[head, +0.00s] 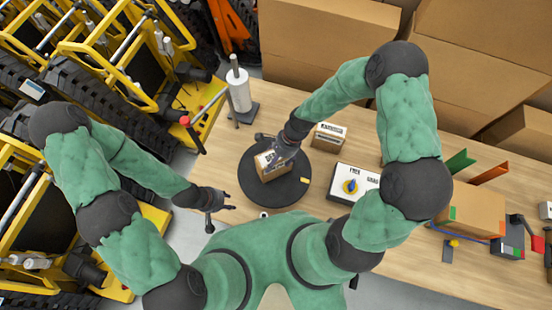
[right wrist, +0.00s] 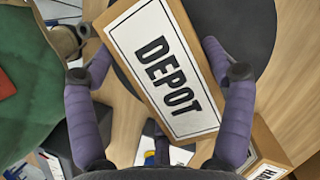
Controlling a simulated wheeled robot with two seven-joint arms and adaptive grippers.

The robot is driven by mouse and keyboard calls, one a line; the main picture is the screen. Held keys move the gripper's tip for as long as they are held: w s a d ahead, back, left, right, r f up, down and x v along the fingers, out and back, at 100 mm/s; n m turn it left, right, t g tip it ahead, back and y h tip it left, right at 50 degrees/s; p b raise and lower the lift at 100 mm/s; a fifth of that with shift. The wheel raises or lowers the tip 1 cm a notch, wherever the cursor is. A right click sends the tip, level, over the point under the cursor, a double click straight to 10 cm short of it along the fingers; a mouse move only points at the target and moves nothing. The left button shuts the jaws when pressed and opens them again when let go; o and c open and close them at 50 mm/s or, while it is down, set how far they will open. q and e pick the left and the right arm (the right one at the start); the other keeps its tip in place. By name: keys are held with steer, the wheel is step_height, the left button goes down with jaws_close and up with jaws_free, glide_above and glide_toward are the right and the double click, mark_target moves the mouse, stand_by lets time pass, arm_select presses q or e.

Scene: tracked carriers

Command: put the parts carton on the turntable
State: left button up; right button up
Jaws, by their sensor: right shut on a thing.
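A small brown carton (head: 271,172) is over the black round turntable (head: 285,193) on the wooden bench. The right wrist view shows the carton (right wrist: 158,62) with a white label reading DEPOT, and the dark turntable disc (right wrist: 245,25) behind it. My right gripper (head: 277,156) is shut on the carton, with one purple finger on each side. I cannot tell whether the carton's underside touches the disc. My left gripper (head: 230,201) is open and empty, near the bench's front edge, left of the turntable.
Another labelled carton (head: 328,137) stands right of the turntable. A white control box (head: 353,184) with a blue and yellow knob sits near it. A white roll on a stand (head: 239,92) is behind. Yellow tracked machines (head: 110,50) fill the left; large boxes (head: 330,45) stand at the back.

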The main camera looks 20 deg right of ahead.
steer(key=shift+f, duration=0.15)
steer(key=o, duration=1.6)
steer(key=v, duration=1.2)
steer(key=shift+a, duration=0.1)
